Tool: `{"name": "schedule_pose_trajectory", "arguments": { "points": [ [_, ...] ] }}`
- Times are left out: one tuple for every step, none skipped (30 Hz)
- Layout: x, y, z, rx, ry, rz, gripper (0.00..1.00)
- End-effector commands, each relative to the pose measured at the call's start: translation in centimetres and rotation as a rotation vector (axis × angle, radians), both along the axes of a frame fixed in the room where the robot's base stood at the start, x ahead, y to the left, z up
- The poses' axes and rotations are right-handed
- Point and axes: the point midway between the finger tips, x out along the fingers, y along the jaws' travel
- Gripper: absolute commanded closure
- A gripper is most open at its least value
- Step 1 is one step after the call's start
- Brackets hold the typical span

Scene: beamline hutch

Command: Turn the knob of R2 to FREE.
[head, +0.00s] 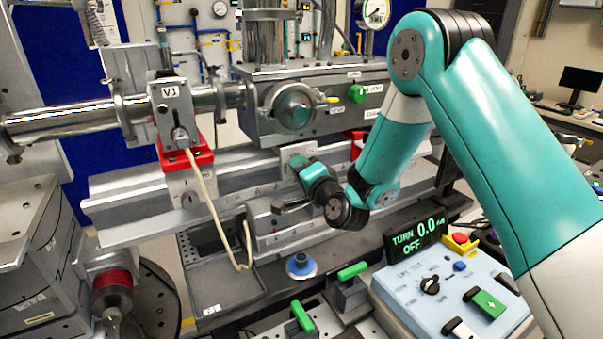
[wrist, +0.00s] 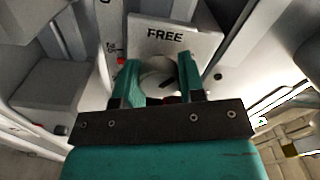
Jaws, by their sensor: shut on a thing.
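The knob (wrist: 157,88) is a round, light grey dial with a dark pointer mark, seen in the wrist view on a pale plate (wrist: 195,42) printed FREE. The pointer mark slants and its exact setting is unclear. My gripper (wrist: 158,75) has its two teal fingers on either side of the knob and is shut on it. In the head view my gripper (head: 303,166) is against the front of the grey rail, below the chamber. There the knob is hidden behind it. I cannot read an R2 label in either view.
The valve box V1 (head: 172,112) stands on a red clamp at left, with a cable hanging down. A chamber (head: 330,100) with a green knob is above my gripper. A control box (head: 450,295) with a display reading TURN 0.0 OFF and green-handled clamps lie below.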

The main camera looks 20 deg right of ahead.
Motion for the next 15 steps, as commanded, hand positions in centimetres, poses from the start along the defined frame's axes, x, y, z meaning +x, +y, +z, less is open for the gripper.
{"name": "schedule_pose_trajectory", "arguments": {
  "points": [
    [-0.09, 0.06, -0.19, -0.046, -0.006, 0.001, 0.87],
    [-0.09, 0.06, -0.18, -0.072, -0.012, 0.001, 0.87],
    [-0.1, 0.06, -0.2, -0.11, -0.019, 0.001, 0.87],
    [-0.1, 0.05, -0.21, -0.137, -0.023, 0.002, 0.87],
    [-0.1, 0.05, -0.23, -0.165, -0.029, 0.002, 0.87],
    [-0.1, 0.05, -0.23, -0.2, -0.036, 0.002, 0.87],
    [-0.1, 0.04, -0.24, -0.226, -0.041, 0.002, 0.87],
    [-0.1, 0.05, -0.23, -0.251, -0.046, 0.002, 0.87],
    [-0.11, 0.07, -0.22, -0.285, -0.053, 0.001, 0.87],
    [-0.11, 0.07, -0.22, -0.308, -0.057, 0.001, 0.87],
    [-0.11, 0.09, -0.22, -0.331, -0.062, 0.002, 0.87],
    [-0.11, 0.08, -0.24, -0.361, -0.067, 0.002, 0.87],
    [-0.11, 0.09, -0.24, -0.381, -0.071, 0.002, 0.87],
    [-0.11, 0.1, -0.26, -0.402, -0.076, 0.002, 0.87],
    [-0.11, 0.08, -0.25, -0.427, -0.08, 0.002, 0.87]
  ]
}}
